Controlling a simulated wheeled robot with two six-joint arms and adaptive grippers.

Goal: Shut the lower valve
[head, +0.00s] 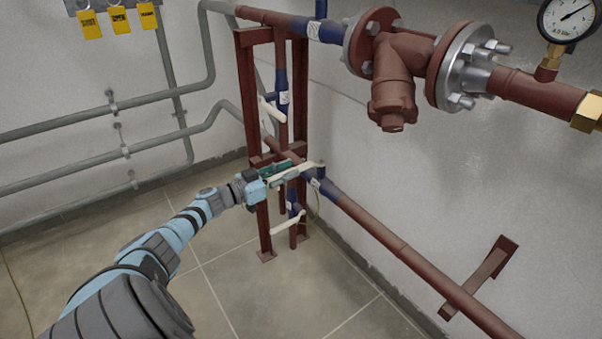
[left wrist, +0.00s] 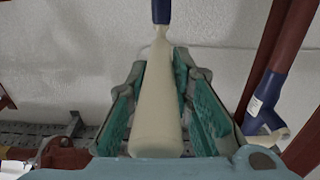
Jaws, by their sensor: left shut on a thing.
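The lower horizontal red pipe (head: 380,226) carries a blue valve (head: 318,178) beside the red frame. Its long cream lever (head: 306,171) points left from the valve, roughly level. My left gripper (head: 292,174) is shut around this lever. In the left wrist view, the lever (left wrist: 157,105) runs lengthwise between the green pads of the left gripper (left wrist: 165,78), with its blue valve end (left wrist: 161,10) beyond the fingertips. My right gripper is in neither view.
Another cream lever (head: 288,222) sits below, and one (head: 270,112) sits above, both on the frame's vertical pipe. The red frame posts (head: 247,90) stand close to the gripper. A flanged strainer (head: 395,75) and gauge (head: 568,18) are upper right. Yellow tags (head: 120,20) hang upper left.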

